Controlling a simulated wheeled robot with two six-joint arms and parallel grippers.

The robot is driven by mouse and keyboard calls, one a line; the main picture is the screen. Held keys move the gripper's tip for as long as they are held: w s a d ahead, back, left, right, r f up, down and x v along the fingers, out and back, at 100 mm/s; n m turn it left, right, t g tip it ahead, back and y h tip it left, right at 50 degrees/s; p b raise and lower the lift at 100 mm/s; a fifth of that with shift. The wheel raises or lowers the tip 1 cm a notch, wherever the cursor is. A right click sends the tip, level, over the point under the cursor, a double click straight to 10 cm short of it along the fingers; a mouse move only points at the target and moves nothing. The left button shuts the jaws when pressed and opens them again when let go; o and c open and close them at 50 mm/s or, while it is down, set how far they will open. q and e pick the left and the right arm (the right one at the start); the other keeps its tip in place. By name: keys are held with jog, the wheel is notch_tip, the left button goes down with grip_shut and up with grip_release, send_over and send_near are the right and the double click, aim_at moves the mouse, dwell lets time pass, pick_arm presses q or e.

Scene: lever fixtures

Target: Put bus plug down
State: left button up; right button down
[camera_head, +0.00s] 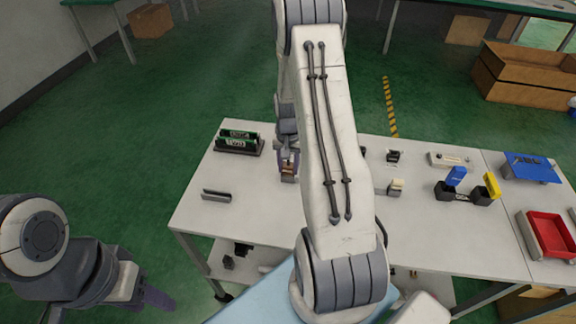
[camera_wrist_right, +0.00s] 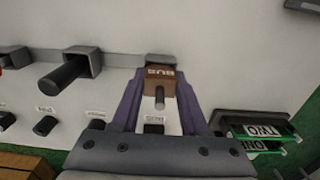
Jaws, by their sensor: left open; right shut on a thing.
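The bus plug is a brown block marked "BUS" (camera_wrist_right: 160,76) with a dark pin, seen in the right wrist view between two purple fingers. My right gripper (camera_wrist_right: 160,90) is shut on it. In the head view my right gripper (camera_head: 288,168) is over the left part of the white table, with the brown plug (camera_head: 288,178) low between the fingers. I cannot tell whether the plug touches the tabletop. My left gripper (camera_head: 147,298) is open and empty, low at the left and off the table's front edge.
A dark rack (camera_head: 240,150) with green boards stands left of the right gripper. A grey channel piece (camera_head: 216,195) lies nearer the front edge. Blue and yellow levers (camera_head: 456,176) and a red tray (camera_head: 550,232) are at the right. My right arm hides the table's middle.

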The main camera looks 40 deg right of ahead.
jog(key=shift+c, duration=2.1)
grip_release()
jog(key=shift+r, duration=0.1)
jog(key=shift+r, duration=0.25)
notch_tip(320, 180, up, 12)
jog(key=shift+f+b, duration=0.15)
jog(key=shift+b, duration=0.5)
jog(key=s+a+r+n, duration=0.15)
jog(key=a+n, duration=0.25)
jog(key=a, duration=0.6)
jog(key=s+a+r+n, duration=0.1)
jog(key=a+r+n, duration=0.2)
jog(key=a, duration=0.7)
jog(key=s+a+r+n, duration=0.1)
jog(key=s+a+n, duration=0.4)
jog(key=s+a, duration=0.2)
jog(key=s+a+r+n+y, duration=0.1)
jog(key=s+a+n, duration=0.4)
jog(key=s, duration=0.6)
jog(key=shift+s+a, duration=0.4)
jog(key=shift+a, duration=0.6)
